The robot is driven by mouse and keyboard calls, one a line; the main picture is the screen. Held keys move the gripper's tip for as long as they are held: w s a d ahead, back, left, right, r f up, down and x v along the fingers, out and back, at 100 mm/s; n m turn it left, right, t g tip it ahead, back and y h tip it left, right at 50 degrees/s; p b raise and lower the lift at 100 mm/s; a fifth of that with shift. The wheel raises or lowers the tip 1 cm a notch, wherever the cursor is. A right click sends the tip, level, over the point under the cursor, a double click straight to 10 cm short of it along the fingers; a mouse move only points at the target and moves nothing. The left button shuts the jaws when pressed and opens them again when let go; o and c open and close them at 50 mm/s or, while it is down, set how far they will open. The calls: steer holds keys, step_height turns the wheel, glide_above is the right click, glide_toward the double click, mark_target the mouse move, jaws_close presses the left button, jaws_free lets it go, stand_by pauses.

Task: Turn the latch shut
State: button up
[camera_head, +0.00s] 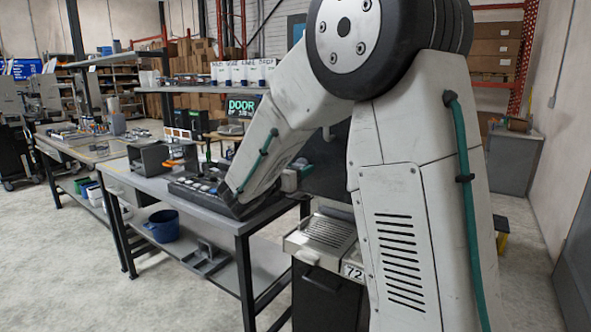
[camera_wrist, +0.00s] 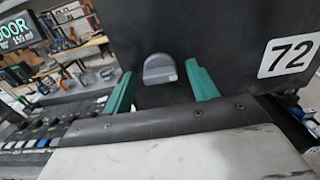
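The latch (camera_wrist: 159,69) is a small grey rounded knob on a dark panel (camera_wrist: 235,40) in the wrist view. A white label reading 72 (camera_wrist: 289,55) is on the same panel, to the right of the latch. My gripper (camera_wrist: 160,80) is open, with one teal finger on each side of the latch in the picture and a visible gap to each. I cannot tell how far the fingertips are from the panel. In the head view my arm hides the latch.
A grey workbench (camera_head: 150,184) stands to the left, with a black device with buttons (camera_head: 190,186) on top and a blue bucket (camera_head: 163,226) on its lower shelf. A screen reading DOOR (camera_head: 242,107) stands behind. The floor at the front left is clear.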

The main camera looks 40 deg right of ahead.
steer(key=shift+a, duration=0.1)
steer(key=v, duration=0.7)
steer(key=shift+s+a, duration=0.15)
steer(key=shift+a, duration=0.15)
stand_by(0.3)
